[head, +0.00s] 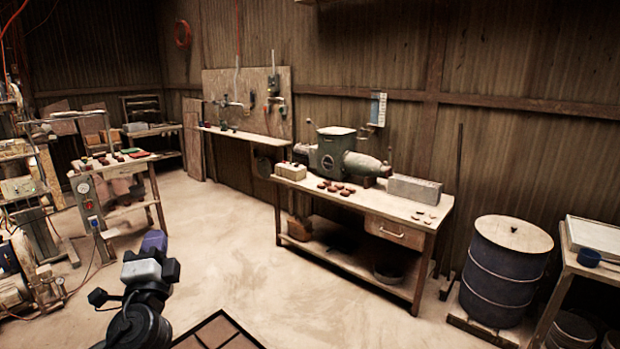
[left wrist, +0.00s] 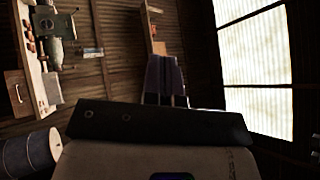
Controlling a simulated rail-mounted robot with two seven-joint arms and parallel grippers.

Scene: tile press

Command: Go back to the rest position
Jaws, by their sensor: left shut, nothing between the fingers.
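My left gripper (head: 154,240) is at the lower left of the head view, over bare floor. Its purplish fingers stand past the white and black wrist housing, touching nothing. In the left wrist view the fingers (left wrist: 165,78) stand close together at the centre, shut and empty. Behind them are the plank wall and a bright window. My right gripper is in neither view.
A wooden workbench (head: 430,212) carries a grey-green machine (head: 335,150), a grey block and several brown pieces. A blue drum (head: 505,270) stands right of it. A small table (head: 150,158) and machinery stand at left. Dusty floor (head: 240,240) between is clear.

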